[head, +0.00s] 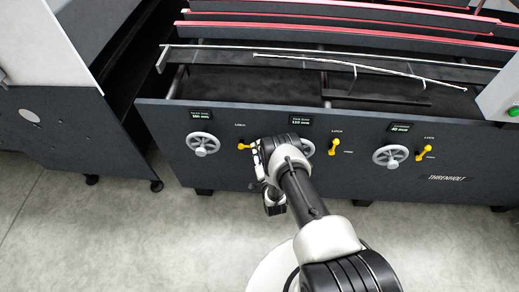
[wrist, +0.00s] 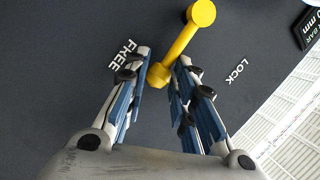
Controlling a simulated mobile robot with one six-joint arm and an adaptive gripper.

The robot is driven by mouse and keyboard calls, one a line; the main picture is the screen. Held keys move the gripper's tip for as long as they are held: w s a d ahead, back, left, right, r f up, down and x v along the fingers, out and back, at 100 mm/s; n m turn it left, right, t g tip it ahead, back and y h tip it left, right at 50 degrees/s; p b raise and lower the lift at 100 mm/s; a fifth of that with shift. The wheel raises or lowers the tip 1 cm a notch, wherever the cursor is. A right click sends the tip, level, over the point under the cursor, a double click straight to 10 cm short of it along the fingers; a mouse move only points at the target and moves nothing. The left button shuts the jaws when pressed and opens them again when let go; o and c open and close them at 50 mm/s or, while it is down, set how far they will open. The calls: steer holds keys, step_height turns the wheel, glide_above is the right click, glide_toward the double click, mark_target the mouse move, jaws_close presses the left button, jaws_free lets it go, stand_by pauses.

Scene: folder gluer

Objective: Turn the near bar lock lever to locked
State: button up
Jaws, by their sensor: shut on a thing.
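The near bar lock lever is yellow, on the dark front panel. It shows left of my gripper (head: 257,148) in the head view (head: 243,146). In the wrist view the lever (wrist: 180,45) runs from a round boss at the top down left, its end between my fingers. It lies between the FREE mark (wrist: 123,55) and the LOCK mark (wrist: 237,72), slanting more toward FREE. My gripper (wrist: 165,66) is shut on the lever's end. Its fingers hide part of the lever in the head view.
A grey handwheel (head: 203,144) is left of the lever; another is partly behind my arm. Similar yellow levers stand at the middle (head: 334,147) and right (head: 423,153), with a handwheel (head: 390,157) between them. Open grey floor (head: 170,245) lies in front.

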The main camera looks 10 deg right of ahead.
jaws_close()
